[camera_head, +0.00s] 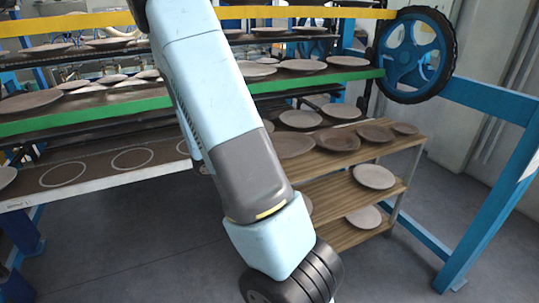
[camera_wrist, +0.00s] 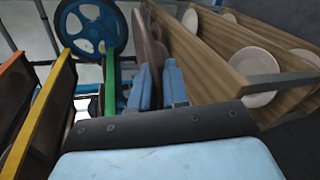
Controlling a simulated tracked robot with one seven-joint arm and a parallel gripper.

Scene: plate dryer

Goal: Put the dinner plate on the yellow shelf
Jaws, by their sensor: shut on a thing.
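My gripper (camera_wrist: 160,78) shows in the wrist view as two blue fingers close together. They are shut on a brown plate (camera_wrist: 151,48), seen nearly edge-on and partly hidden by the fingers. It lies along the wooden rack's top board, and I cannot tell whether it is lifted clear. In the head view my arm hides the gripper. The yellow-edged shelf (camera_head: 68,24) runs across the top of the dryer, with plates (camera_head: 47,50) just below its edge. The yellow edge also shows at left in the wrist view (camera_wrist: 44,112).
A wooden rack (camera_head: 385,154) holds several plates, including a pale one (camera_head: 374,177) on its middle board. A green-edged shelf (camera_head: 85,119) carries more plates. Below it is a shelf with circle outlines (camera_head: 98,172). A blue wheel (camera_head: 413,55) and blue frame (camera_head: 490,215) stand at right.

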